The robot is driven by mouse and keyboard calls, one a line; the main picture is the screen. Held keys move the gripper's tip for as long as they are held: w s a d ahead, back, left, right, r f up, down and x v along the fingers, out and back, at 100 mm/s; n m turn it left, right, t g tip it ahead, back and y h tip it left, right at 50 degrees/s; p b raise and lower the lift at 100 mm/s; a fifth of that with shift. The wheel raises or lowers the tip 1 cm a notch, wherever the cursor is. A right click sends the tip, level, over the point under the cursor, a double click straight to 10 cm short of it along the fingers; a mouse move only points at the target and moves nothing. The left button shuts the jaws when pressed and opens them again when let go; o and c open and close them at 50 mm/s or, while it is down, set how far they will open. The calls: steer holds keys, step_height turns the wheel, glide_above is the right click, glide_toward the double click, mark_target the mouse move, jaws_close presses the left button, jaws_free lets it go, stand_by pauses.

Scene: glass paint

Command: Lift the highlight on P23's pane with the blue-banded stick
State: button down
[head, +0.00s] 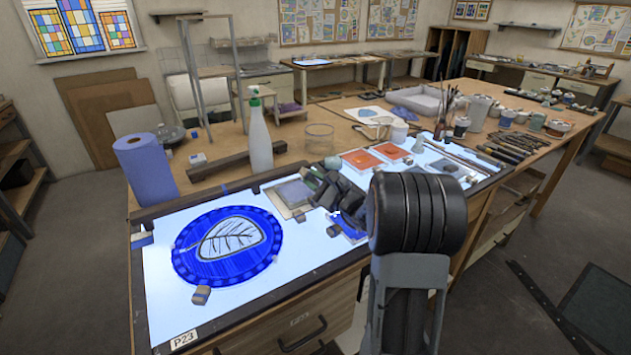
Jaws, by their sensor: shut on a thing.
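P23's pane (187,262) is a round, deep blue glass disc lying on the lit light table (160,299). A pale leaf shape (232,238) with dark veins fills its middle. The P23 label (184,340) is on the table's front left corner. My gripper (333,192) is over the light table, right of the pane and apart from it. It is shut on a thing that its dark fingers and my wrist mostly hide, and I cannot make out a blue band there.
A dark bar (237,158), a spray bottle (259,135) and a blue paper roll (146,170) stand behind the light table. Orange panes (363,160) lie to the right, near several brushes and jars. A small block (201,294) sits at the pane's front edge.

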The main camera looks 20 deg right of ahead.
steer(key=shift+w+a, duration=0.1)
steer(key=shift+a, duration=0.45)
steer(key=shift+w+d+b, duration=0.4)
steer(key=shift+w+d, duration=0.15)
steer(key=shift+d, duration=0.2)
steer(key=shift+a, duration=0.1)
steer(key=shift+s+a+b, duration=0.15)
steer(key=shift+a+b, duration=0.3)
steer(key=shift+a, duration=0.3)
steer(key=shift+r, duration=0.1)
steer(key=shift+r+p, duration=1.3)
steer(key=shift+r, duration=1.15)
